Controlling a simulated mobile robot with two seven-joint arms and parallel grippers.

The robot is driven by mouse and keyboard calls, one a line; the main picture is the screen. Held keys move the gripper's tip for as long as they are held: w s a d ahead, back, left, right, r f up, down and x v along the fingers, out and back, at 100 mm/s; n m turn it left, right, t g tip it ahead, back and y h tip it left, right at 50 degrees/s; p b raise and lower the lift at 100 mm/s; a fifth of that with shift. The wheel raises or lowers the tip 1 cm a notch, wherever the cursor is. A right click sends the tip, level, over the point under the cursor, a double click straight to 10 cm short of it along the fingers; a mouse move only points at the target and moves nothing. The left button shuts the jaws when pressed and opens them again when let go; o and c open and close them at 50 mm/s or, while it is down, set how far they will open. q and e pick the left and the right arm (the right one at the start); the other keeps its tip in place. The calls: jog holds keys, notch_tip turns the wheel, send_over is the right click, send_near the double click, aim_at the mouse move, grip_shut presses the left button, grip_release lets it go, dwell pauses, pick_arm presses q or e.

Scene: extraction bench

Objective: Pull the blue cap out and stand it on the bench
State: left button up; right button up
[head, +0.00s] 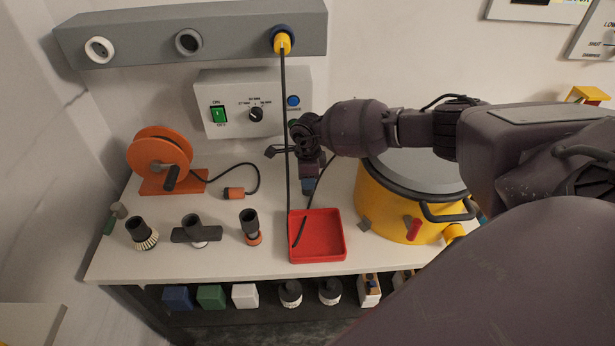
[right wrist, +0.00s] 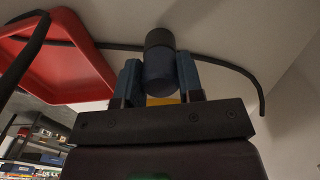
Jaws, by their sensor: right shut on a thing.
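My right gripper (head: 309,187) points down over the bench, behind the red tray and left of the yellow pot. In the right wrist view its blue-grey fingers (right wrist: 160,85) are shut on a dark cylinder with a blue lower part, which I take to be the blue cap (right wrist: 160,62). The cap's far end faces the bench top (head: 215,262); I cannot tell whether it touches. My left gripper is not in view.
The red tray (head: 336,240) holds the hose end. The yellow pot (head: 385,208) stands right. An orange reel (head: 160,153) with its cable stands left. A dark cable runs behind the cap.

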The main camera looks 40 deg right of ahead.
jog(key=shift+f, duration=0.25)
jog(key=o, duration=1.2)
jog(key=shift+c, duration=0.2)
notch_tip(320, 180, up, 4)
jog(key=shift+f, duration=0.1)
notch_tip(320, 180, up, 6)
jog(key=shift+f+p, duration=0.2)
jog(key=shift+p, duration=0.3)
jog(key=shift+r, duration=0.75)
